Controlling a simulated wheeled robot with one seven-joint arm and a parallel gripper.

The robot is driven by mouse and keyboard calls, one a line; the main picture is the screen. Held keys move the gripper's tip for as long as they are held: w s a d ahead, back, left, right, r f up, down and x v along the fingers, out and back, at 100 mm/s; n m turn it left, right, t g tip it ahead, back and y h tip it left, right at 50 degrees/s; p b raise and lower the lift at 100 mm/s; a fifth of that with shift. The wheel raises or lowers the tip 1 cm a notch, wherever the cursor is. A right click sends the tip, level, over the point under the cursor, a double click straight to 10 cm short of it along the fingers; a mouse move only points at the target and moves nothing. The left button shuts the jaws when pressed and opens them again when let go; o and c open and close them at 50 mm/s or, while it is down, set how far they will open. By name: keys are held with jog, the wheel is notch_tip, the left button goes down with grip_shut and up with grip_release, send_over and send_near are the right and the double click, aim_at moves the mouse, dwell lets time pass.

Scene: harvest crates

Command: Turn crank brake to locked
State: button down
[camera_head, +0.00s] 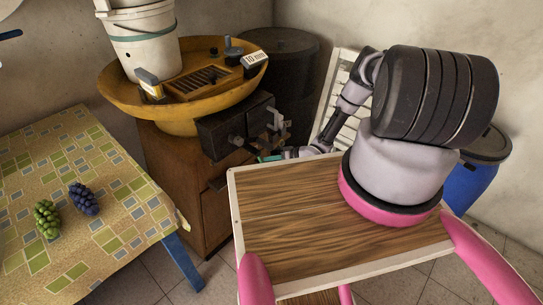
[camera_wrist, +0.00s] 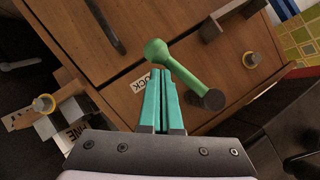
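The crank brake shows in the wrist view as a green lever (camera_wrist: 185,72) with a rounded green knob (camera_wrist: 156,50) at one end and a dark round end (camera_wrist: 214,99) at the other. It lies slantwise over a brown wooden front. A white label (camera_wrist: 139,84), partly hidden by my fingers, shows letters that look like part of "LOCK". My gripper (camera_wrist: 161,72) has its teal fingers side by side and almost touching, with nothing seen between them. The fingertips are just below the knob in the picture; contact cannot be told. In the head view my gripper (camera_head: 268,157) is beside the wooden cabinet (camera_head: 180,185).
A dark box (camera_head: 235,127) juts from the cabinet top under a yellow basin (camera_head: 120,92). A patterned table (camera_head: 95,220) with green grapes (camera_head: 47,219) and dark grapes (camera_head: 84,199) stands left. A blue barrel (camera_head: 470,185) stands right.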

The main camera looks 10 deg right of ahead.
jog(key=shift+s+a+f, duration=0.55)
jog(key=shift+a+f, duration=0.05)
jog(key=shift+a, duration=0.2)
dwell(0.4)
